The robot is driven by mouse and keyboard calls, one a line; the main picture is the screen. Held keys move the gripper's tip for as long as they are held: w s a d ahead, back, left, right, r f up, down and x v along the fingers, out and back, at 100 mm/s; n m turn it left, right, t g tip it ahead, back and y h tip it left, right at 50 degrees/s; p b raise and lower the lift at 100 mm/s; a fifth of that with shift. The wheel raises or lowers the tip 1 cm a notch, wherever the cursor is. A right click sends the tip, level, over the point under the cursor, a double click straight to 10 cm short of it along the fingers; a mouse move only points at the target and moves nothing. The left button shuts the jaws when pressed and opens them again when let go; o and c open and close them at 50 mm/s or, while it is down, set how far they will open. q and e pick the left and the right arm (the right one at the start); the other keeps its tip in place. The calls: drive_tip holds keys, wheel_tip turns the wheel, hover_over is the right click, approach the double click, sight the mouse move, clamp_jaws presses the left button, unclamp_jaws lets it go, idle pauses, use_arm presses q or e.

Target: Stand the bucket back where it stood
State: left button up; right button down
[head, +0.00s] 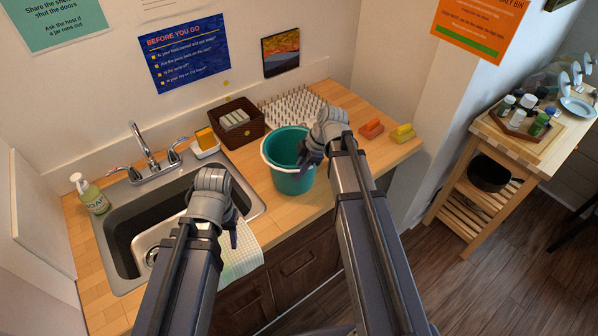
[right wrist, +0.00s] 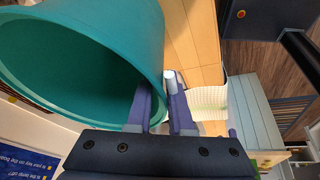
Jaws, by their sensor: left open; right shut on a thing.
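The teal bucket (head: 291,181) is upright over the wooden counter, right of the sink. I cannot tell whether its base touches the counter. My right gripper (head: 306,162) is at the bucket's right side, shut on its rim. In the right wrist view the bucket (right wrist: 85,50) fills the upper left, with its open mouth showing, and the right gripper's fingers (right wrist: 165,100) are at its rim. My left gripper (head: 232,232) is open and empty, over the sink's front right edge near a checked cloth (head: 240,258).
The sink (head: 125,225) with tap is left of the bucket. Behind are a brown basket (head: 237,135), a white sponge holder (head: 206,147) and a spiked drying rack (head: 290,103). Orange (head: 371,128) and yellow (head: 403,132) sponges lie right. A wooden trolley (head: 500,150) stands far right.

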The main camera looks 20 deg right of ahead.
drive_tip(key=shift+f, duration=0.25)
drive_tip(key=c, duration=0.8)
unclamp_jaws()
drive_tip(key=shift+r, duration=0.1)
drive_tip(key=shift+r, duration=0.1)
drive_tip(key=shift+p+v, duration=0.75)
drive_tip(key=shift+p, duration=0.05)
drive_tip(key=p+v, duration=1)
drive_tip(key=v, duration=0.1)
drive_tip(key=s+a+m+h, duration=0.1)
drive_tip(key=s+a+m, duration=0.3)
drive_tip(key=a, duration=0.1)
drive_tip(key=s+a+f+m+g+h, duration=0.1)
drive_tip(key=s+a+m+h, duration=0.1)
drive_tip(key=s+a+m, duration=0.2)
drive_tip(key=s+a+f+m+g+h, duration=0.1)
drive_tip(key=s+a+m+h, duration=0.1)
drive_tip(key=s+a+m, duration=0.2)
drive_tip(key=shift+s+a+m, duration=0.15)
drive_tip(key=shift+s+a, duration=0.2)
drive_tip(key=shift+a, duration=0.35)
drive_tip(key=shift+s+a+m, duration=0.1)
drive_tip(key=shift+s+a, duration=0.3)
drive_tip(key=shift+a, duration=0.3)
drive_tip(key=shift+s+a+m, duration=0.15)
drive_tip(key=shift+s+a, duration=0.2)
drive_tip(key=shift+a, duration=0.35)
